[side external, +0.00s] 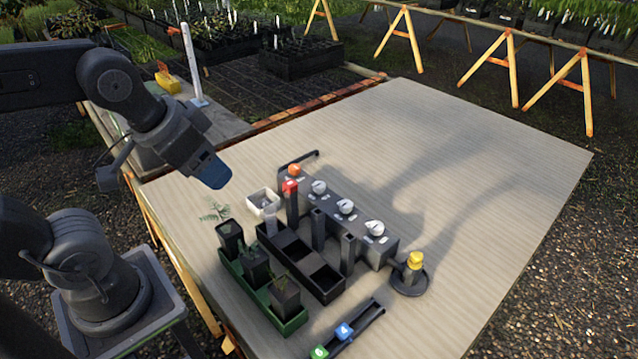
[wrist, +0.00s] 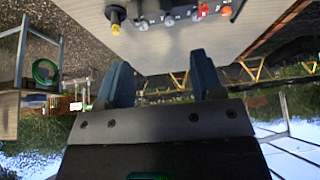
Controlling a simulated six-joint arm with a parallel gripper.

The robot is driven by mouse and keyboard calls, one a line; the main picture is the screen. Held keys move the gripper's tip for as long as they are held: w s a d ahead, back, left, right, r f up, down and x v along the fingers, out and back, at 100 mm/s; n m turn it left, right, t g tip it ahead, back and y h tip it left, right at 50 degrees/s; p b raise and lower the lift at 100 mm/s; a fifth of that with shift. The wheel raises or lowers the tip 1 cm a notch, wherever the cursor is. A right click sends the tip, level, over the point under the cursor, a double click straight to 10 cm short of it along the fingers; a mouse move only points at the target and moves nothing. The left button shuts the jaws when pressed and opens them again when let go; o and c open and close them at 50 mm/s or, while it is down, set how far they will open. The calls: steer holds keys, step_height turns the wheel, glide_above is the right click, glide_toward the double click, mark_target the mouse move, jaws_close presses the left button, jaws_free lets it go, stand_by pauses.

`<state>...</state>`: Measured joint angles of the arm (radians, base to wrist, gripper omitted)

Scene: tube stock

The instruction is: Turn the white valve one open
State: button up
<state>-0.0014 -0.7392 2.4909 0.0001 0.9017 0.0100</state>
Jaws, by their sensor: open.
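A long grey valve block (side external: 384,252) stands on the table with three white valves in a row: one near the orange knob (side external: 294,169), at the far end (side external: 319,187), a middle one (side external: 346,206) and a near one (side external: 374,228). Their markings are too small to read, so I cannot tell which is number one. My gripper (side external: 212,174) is up to the left of the block, well apart from it. In the wrist view its blue fingers (wrist: 163,80) are spread and empty, and the block's row shows small at the top.
A green tray (side external: 292,326) of black pots, a black compartment crate (side external: 329,293), a white box (side external: 264,196) and a red-topped post (side external: 290,187) stand left of the block. A yellow-topped piece (side external: 415,260) is at its near end. The table's right side is clear.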

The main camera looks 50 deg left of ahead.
steer(key=w+a+r+m+g, duration=0.2)
steer(key=w+m, duration=0.1)
steer(key=w, duration=0.6)
steer(key=m+g, duration=0.4)
steer(key=m, duration=0.4)
glide_above(320, 184)
step_height(320, 184, down, 17)
step_height(320, 184, down, 13)
steer(key=shift+r, duration=0.1)
steer(key=shift+c, duration=0.2)
steer(key=c, duration=0.9)
